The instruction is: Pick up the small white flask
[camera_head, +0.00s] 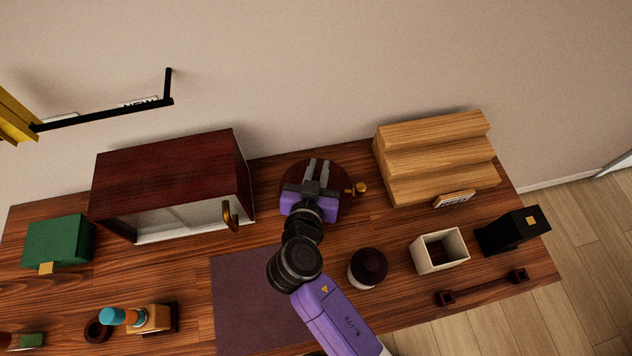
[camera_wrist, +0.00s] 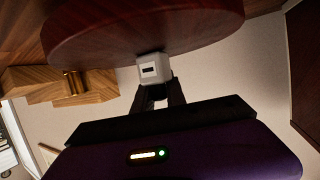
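The small white flask (camera_wrist: 153,69), with a dark label mark, shows in the wrist view. It is against the round dark red stand (camera_wrist: 150,40), at the tips of my gripper (camera_wrist: 163,88). In the head view my gripper (camera_head: 319,168) is over the round stand (camera_head: 292,176), its two grey fingers apart with a gap between them. I do not make out the flask in the head view. The fingertips overlap the flask in the wrist view, but I cannot tell whether they touch it.
A dark red cabinet (camera_head: 165,175) stands left of the stand, and stepped wooden shelves (camera_head: 430,150) stand right. A brass knob (camera_head: 361,187) sticks out beside the stand. In front are a dark-lidded jar (camera_head: 368,267) and a white open box (camera_head: 440,251). The purple mat (camera_head: 245,300) is clear at left.

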